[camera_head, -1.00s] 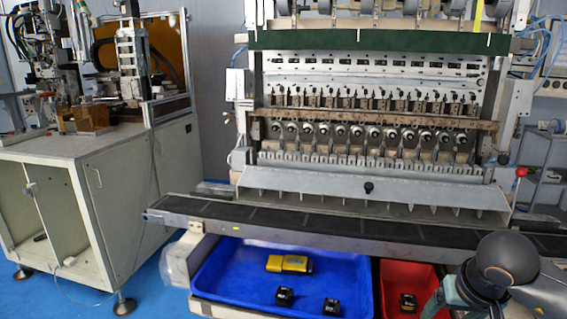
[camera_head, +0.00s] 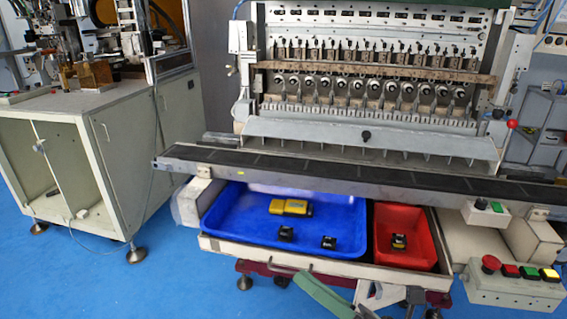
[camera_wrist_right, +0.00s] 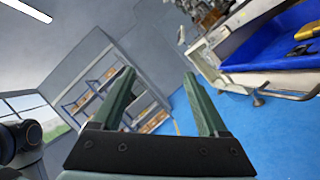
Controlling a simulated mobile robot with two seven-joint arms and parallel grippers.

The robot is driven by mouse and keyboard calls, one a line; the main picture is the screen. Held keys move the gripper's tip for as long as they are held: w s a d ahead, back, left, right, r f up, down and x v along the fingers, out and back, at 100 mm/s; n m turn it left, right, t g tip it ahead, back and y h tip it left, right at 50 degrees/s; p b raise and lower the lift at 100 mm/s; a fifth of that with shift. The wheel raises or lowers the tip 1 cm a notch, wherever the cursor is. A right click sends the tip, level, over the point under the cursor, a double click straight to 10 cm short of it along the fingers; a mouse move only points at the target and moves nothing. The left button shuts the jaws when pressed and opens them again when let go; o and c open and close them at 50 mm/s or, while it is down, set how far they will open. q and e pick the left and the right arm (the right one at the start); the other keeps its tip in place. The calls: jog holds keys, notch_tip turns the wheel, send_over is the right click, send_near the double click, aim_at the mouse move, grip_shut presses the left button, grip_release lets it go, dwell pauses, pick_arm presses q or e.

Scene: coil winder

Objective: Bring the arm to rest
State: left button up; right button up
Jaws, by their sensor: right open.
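My right gripper (camera_wrist_right: 160,76) is open and empty in the right wrist view, with two green fingers standing apart and only the room showing between them. In the head view a green finger of it (camera_head: 320,295) shows at the bottom edge, in front of the table below the blue tray; the rest is partly cut off by the frame. My left gripper is in neither view.
The coil winder (camera_head: 370,140) stands behind a long dark rail (camera_head: 350,172). A control box (camera_head: 515,290) sits at right. Blue floor is clear at left.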

jog(key=d+f+m+t+h, duration=0.2)
jog(key=d+f+m+h, duration=0.2)
jog(key=f+m+h, duration=0.55)
jog(key=d+f+m+t+h, duration=0.3)
jog(key=f+m, duration=0.4)
jog(key=m, duration=0.8)
jog(key=s+d+f+m+g+h, duration=0.2)
jog(key=s+f+m+g, duration=0.65)
jog(key=f, duration=0.55)
pick_arm(q)
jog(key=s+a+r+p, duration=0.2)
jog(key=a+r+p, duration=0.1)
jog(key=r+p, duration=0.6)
jog(key=p, duration=0.3)
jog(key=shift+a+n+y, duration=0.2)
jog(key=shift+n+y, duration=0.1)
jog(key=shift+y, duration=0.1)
pick_arm(e)
jog(key=s+d+r+m+h, duration=0.1)
jog(key=s+d+r+m, duration=0.1)
jog(key=r, duration=0.6)
jog(key=shift+s+d+r+t, duration=0.35)
jog(key=shift+s+d, duration=0.2)
jog(key=shift+s, duration=0.55)
